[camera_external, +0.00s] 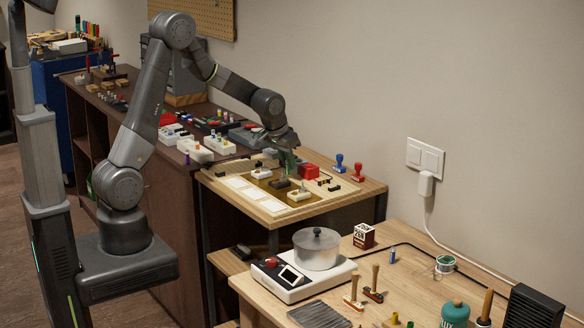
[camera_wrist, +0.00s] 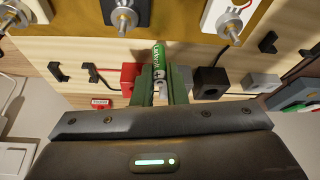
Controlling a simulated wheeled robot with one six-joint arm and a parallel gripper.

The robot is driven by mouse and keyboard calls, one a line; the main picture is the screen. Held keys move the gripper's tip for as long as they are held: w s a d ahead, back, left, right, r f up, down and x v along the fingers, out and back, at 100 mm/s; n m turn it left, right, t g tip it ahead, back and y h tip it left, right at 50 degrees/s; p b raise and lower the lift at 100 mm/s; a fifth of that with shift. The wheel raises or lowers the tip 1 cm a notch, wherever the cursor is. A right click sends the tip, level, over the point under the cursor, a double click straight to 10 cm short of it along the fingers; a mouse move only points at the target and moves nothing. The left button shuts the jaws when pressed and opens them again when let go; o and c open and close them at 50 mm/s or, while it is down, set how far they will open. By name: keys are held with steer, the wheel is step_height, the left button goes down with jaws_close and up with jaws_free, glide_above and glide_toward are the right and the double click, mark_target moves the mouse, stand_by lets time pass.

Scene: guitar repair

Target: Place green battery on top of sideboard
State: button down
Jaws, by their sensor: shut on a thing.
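My gripper (camera_external: 290,160) hangs over the back part of a board on a light wooden table, its fingers pointing down. In the wrist view my gripper (camera_wrist: 161,72) is shut on the green battery (camera_wrist: 159,52), which has white lettering and shows between the two green fingers. In the external view the battery cannot be told apart from the fingers. A long dark brown cabinet (camera_external: 92,135), which looks like the sideboard, stands left of the board, behind my arm. Its top carries many small items.
The board (camera_external: 265,213) holds switch-like parts, a red block (camera_external: 309,171) and black hooks. Red and blue stamps (camera_external: 339,163) stand to its right. White bins (camera_external: 194,151) crowd the cabinet's near end. A scale with a pot (camera_external: 316,248) stands on the front table.

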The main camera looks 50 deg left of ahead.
steer(key=d+m+h, duration=0.1)
steer(key=d+m, duration=0.1)
steer(key=d+m+h, duration=0.1)
steer(key=d+m, duration=0.2)
steer(key=shift+d, duration=0.1)
steer(key=shift+d+m, duration=0.2)
steer(key=shift+m, duration=0.1)
